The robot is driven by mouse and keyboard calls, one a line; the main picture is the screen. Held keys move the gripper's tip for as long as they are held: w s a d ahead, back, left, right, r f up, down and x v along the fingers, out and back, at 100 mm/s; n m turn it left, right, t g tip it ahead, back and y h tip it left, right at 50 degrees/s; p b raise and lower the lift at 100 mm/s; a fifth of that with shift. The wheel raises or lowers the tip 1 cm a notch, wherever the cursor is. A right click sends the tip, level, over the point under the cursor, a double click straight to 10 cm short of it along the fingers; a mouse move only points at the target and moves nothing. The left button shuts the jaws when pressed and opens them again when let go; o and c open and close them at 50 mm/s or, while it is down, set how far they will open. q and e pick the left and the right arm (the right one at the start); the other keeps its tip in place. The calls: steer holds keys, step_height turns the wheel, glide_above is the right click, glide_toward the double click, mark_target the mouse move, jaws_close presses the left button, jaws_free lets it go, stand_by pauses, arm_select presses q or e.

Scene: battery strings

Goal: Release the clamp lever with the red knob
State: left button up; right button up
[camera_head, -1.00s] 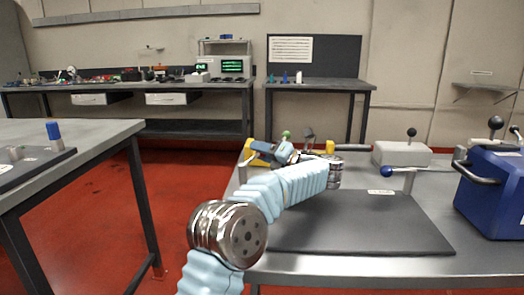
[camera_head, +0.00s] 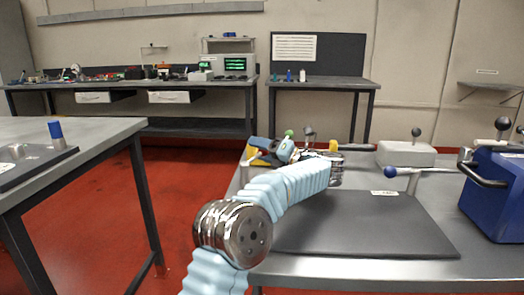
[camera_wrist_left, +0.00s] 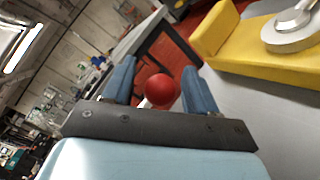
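The red knob (camera_wrist_left: 160,90) shows in the left wrist view between the two blue fingers of my left gripper (camera_wrist_left: 158,78). The fingers are open, with a small gap on each side of the knob. A pale lever stem shows partly beside the knob. A yellow block (camera_wrist_left: 245,50) with a round metal part (camera_wrist_left: 290,30) lies to the right. In the head view my left gripper (camera_head: 262,148) is at the far left edge of the table, by the yellow parts. The red knob is hidden there behind my arm and gripper. My right gripper is not in view.
A green knob (camera_head: 289,133) and a black knob (camera_head: 308,131) stand close by my left gripper. A dark mat (camera_head: 370,225), a blue-knobbed lever (camera_head: 390,172), a grey box (camera_head: 405,154) and a blue case (camera_head: 500,195) occupy the table to the right.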

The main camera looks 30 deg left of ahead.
arm_select(q)
steer(key=d, duration=0.4)
steer(key=s+d+b, duration=0.1)
steer(key=d, duration=0.8)
steer(key=shift+s+d, duration=0.25)
steer(key=shift+d, duration=0.15)
